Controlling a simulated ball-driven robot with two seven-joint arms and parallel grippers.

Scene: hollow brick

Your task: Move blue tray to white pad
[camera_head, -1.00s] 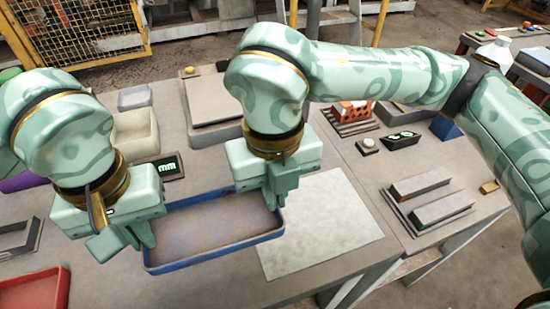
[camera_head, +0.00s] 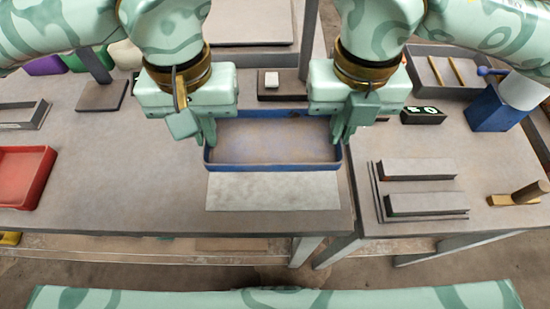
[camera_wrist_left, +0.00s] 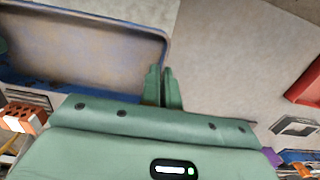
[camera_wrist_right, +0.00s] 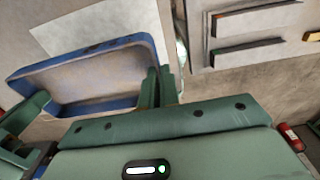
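The blue tray (camera_head: 275,168) is shallow and rectangular, with a brownish, empty inside. The white pad (camera_head: 272,192) lies flat on the table and shows in front of the tray's near wall. In the right wrist view the tray (camera_wrist_right: 100,107) overlaps the pad (camera_wrist_right: 95,30) and hides part of it. I cannot tell whether the tray is raised or resting. My left gripper (camera_head: 209,133) is shut on the tray's left end wall; its fingers close around the rim in the left wrist view (camera_wrist_left: 160,84). My right gripper (camera_head: 339,130) is shut on the right end wall.
A red tray (camera_head: 24,178) lies at the left. Grey bars in a rack (camera_head: 420,190) stand on the right-hand table. A dark box with a white button (camera_head: 275,85) is behind the blue tray. A blue block (camera_head: 490,110) stands far right. The table's front edge is close to the pad.

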